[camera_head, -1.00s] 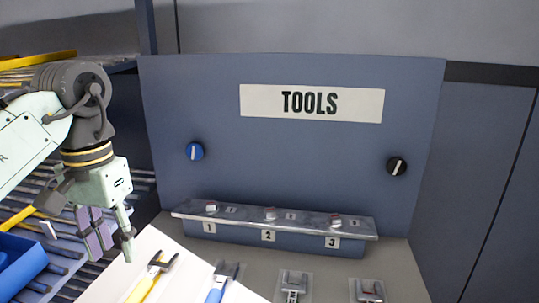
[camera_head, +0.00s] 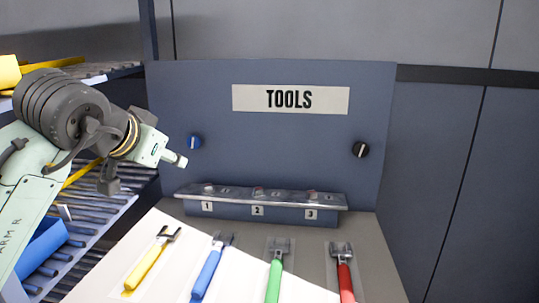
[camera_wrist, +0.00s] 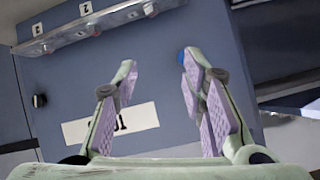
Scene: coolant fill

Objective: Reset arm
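My gripper (camera_head: 176,160) is at the left in the head view, raised above the bench and pointing right towards the blue-grey tool panel. The wrist view shows my gripper (camera_wrist: 157,64) with its two purple-padded fingers wide apart and nothing between them. My arm comes in from the left edge, bent at the dark joint. In the wrist view the panel looks turned over, with the TOOLS sign (camera_wrist: 112,125) partly hidden by the left finger.
On the bench lie a yellow tool (camera_head: 146,268), a blue tool (camera_head: 207,274), a green tool (camera_head: 274,281) and a red tool (camera_head: 345,277). A numbered ledge (camera_head: 262,200) runs along the panel (camera_head: 290,135). A blue knob (camera_head: 194,141) and a black knob (camera_head: 360,150) sit on it. A roller rack with a blue bin (camera_head: 40,245) stands left.

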